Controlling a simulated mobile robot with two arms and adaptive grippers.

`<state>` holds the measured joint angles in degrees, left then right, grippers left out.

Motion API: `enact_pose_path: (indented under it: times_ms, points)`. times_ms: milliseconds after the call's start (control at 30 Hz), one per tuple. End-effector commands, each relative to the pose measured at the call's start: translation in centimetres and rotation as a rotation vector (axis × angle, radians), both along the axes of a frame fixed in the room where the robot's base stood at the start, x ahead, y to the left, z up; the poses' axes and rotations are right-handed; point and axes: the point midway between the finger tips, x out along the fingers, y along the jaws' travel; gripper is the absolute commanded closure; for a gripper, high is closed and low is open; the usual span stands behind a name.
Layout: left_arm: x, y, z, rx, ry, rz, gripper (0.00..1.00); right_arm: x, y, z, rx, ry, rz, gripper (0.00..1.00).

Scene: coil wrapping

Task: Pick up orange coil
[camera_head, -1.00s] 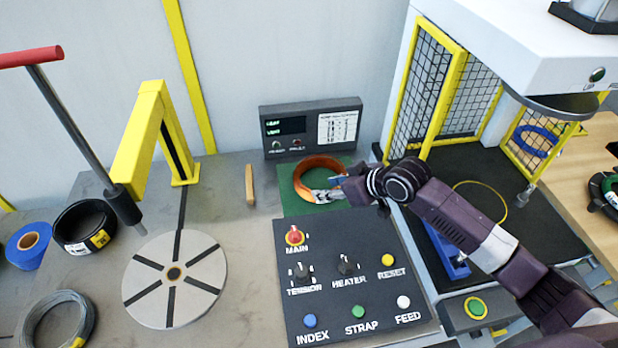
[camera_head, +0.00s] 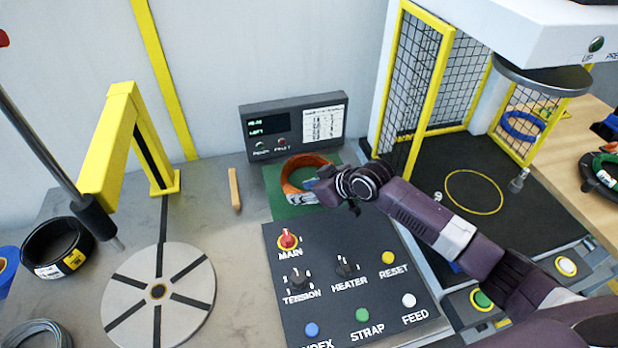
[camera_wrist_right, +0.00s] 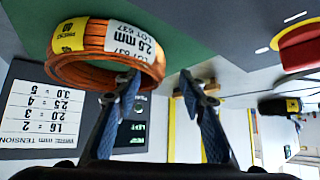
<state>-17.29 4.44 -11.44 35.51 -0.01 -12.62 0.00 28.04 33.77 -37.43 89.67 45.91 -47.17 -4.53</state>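The orange coil (camera_head: 287,180) lies on a green mat (camera_head: 282,208) in front of the grey display unit. It has a white and yellow label, which shows in the right wrist view on the coil (camera_wrist_right: 85,74). My right gripper (camera_head: 326,190) is at the coil's right side and hides part of it. My left gripper is not in view.
A control panel (camera_head: 320,260) with knobs and buttons lies in front of the mat. The display unit (camera_head: 270,150) stands behind it. A round slotted turntable (camera_head: 185,312), a yellow post (camera_head: 110,150) and a black coil (camera_head: 40,262) are to the left. A caged press (camera_head: 440,90) stands right.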

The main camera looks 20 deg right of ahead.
Motion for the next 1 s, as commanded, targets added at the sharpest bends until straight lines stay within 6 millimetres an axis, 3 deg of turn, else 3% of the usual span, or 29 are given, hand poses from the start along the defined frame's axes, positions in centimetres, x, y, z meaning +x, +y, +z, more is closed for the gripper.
enact_pose_path:
  times_ms: [333, 700, 1000]
  points:
    - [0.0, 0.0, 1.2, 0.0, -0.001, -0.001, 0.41, 2.5, 1.2, -2.3, 0.001, 0.0, -0.001, 0.62]
    - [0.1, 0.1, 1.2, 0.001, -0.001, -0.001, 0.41, 2.9, 1.5, -2.8, 0.001, -0.001, 0.0, 0.62]
    - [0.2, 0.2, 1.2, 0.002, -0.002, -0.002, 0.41, 2.8, 1.4, -2.8, 0.001, -0.001, 0.0, 0.94]
